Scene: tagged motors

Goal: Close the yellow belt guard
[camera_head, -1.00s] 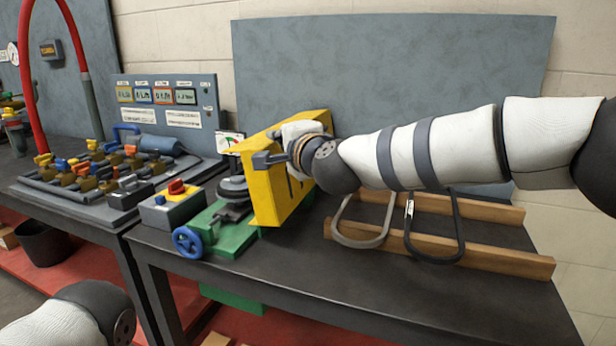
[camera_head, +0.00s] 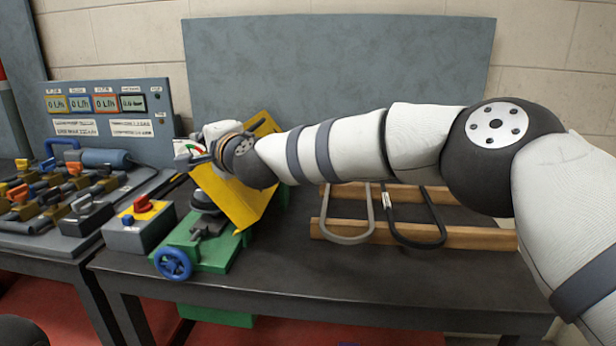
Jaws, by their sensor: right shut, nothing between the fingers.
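The yellow belt guard (camera_head: 240,195) stands above the green machine base (camera_head: 206,248), tilted over to the left, partly covering the dark pulley (camera_head: 203,203). It looks partly open. My right arm reaches in from the right across the guard. My right gripper (camera_head: 197,157) is shut and empty at the guard's upper part. The arm's wrist hides some of the guard, and I cannot tell whether the fingers touch it. My left gripper is out of view; only a dark bit of my left arm shows at the bottom left corner.
A grey control box with a red-topped knob (camera_head: 140,222) and a blue handwheel (camera_head: 173,263) sit left and in front. A valve manifold (camera_head: 70,195) is farther left. Wooden rails (camera_head: 465,237) with two loops lie right. The table front (camera_head: 330,280) is clear.

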